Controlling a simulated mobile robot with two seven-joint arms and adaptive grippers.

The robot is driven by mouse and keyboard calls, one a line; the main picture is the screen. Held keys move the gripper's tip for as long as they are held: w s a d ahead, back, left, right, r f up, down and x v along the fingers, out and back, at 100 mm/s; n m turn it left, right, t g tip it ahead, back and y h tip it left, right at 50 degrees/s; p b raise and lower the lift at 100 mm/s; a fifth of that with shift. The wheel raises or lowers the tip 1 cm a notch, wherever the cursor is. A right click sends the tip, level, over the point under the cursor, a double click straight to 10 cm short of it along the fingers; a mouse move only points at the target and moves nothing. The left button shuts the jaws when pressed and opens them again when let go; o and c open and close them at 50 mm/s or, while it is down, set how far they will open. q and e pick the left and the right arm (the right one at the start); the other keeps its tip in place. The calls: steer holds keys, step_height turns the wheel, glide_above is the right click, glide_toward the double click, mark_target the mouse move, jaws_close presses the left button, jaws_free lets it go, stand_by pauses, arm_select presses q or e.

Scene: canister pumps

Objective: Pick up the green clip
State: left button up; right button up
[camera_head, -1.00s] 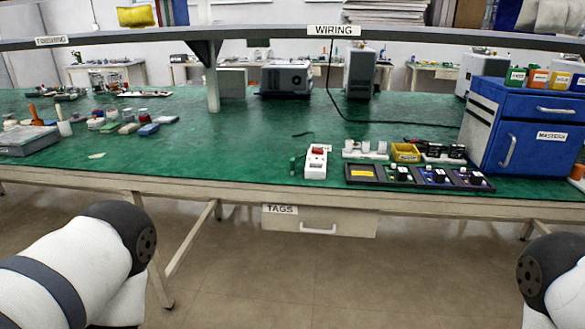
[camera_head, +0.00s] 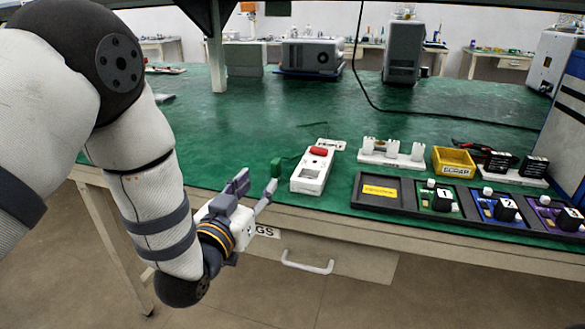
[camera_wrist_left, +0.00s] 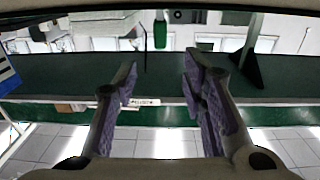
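The green clip (camera_head: 277,167) is a small green block near the front edge of the green table, just left of a white device with a red button. My left gripper (camera_head: 257,184) is in front of the clip, near the table's front edge. Its two fingers are apart with nothing between them. In the left wrist view the open fingers (camera_wrist_left: 158,80) frame the table edge. A small green upright object (camera_wrist_left: 160,33) shows beyond them; I cannot tell whether it is the clip. My right gripper is not in view.
The white device (camera_head: 313,170) stands close to the clip's right. Further right are a black tray (camera_head: 362,206) of modules, a white rack (camera_head: 390,160) and a yellow bin (camera_head: 453,162). A drawer (camera_head: 345,255) hangs below the table edge. The table behind the clip is mostly clear.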

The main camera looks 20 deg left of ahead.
mark_target(273, 166)
arm_select(q)
steer(key=w, duration=0.7)
steer(key=w+b, duration=0.1)
steer(key=w, duration=0.2)
steer(key=shift+w+d+f, duration=0.15)
steer(key=shift+w+d, duration=0.15)
jaws_close()
